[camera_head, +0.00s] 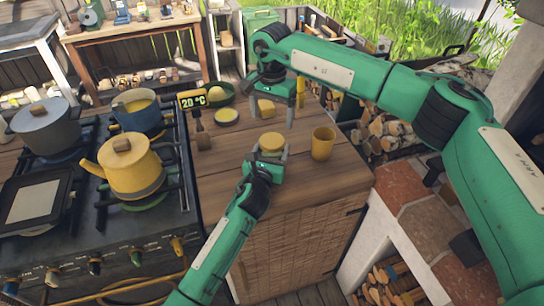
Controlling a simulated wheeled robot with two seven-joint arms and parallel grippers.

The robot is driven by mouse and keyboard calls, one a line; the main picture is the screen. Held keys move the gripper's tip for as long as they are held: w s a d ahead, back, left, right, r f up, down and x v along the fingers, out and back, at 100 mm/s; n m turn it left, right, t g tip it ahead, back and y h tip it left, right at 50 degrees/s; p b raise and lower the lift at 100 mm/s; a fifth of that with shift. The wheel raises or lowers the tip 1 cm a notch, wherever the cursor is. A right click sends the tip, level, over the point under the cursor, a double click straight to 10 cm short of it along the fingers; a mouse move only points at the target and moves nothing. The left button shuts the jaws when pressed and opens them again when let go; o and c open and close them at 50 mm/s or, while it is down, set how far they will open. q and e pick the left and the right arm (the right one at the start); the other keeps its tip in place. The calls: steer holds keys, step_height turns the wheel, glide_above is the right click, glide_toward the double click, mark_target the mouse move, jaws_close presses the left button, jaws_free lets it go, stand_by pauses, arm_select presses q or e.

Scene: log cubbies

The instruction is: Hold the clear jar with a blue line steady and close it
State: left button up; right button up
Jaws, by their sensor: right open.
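A small round jar (271,143) with a flat yellow-tan top stands on the wooden counter, between the fingers of my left gripper (269,155). The fingers flank it on both sides and appear to touch it. Its clear wall and any blue line are hidden by the gripper or too small to make out. I cannot tell whether the round top is a lid or the contents. My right gripper (287,103) is open, pointing down, behind and slightly right of the jar, apart from it. A small yellow block (266,108) shows beside its left finger.
A round yellow-topped dish (227,116), a green bowl (221,93) and a thermometer display (192,101) stand left. The stove (95,190) carries a yellow kettle (130,166) and pots. The counter's front is clear.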

mark_target(272, 140)
arm_select(q)
steer(key=c, duration=0.9)
arm_select(e)
steer(key=n, duration=0.4)
steer(key=shift+n, duration=0.3)
steer(key=n, duration=0.4)
steer(key=shift+f, duration=0.1)
steer(key=shift+f, duration=3.95)
steer(key=shift+c, duration=0.4)
